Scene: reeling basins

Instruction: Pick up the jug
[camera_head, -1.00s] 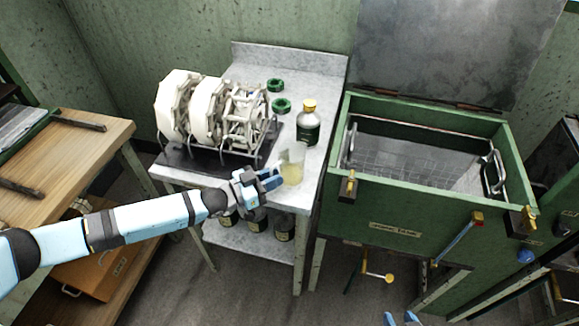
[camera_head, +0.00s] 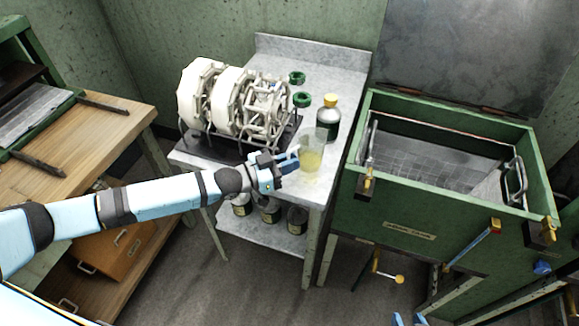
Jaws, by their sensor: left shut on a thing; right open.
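The jug (camera_head: 311,158) is a small clear vessel with pale yellow liquid, near the front of the grey metal table (camera_head: 327,75). It looks upright. My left gripper (camera_head: 291,161) reaches in from the left and is shut on the jug's left side, where its handle would be; the fingers hide that part. I cannot tell whether the jug's base touches the table top. My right gripper (camera_head: 408,321) shows only at the bottom edge, right of centre, far from the jug, open and empty.
A dark bottle with a yellow cap (camera_head: 328,118) stands just behind the jug. A white reel machine (camera_head: 235,100) on a dark base is to the left, with two green rings (camera_head: 302,99) behind. A green basin (camera_head: 420,228) with an open lid stands right. Several jars fill the lower shelf.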

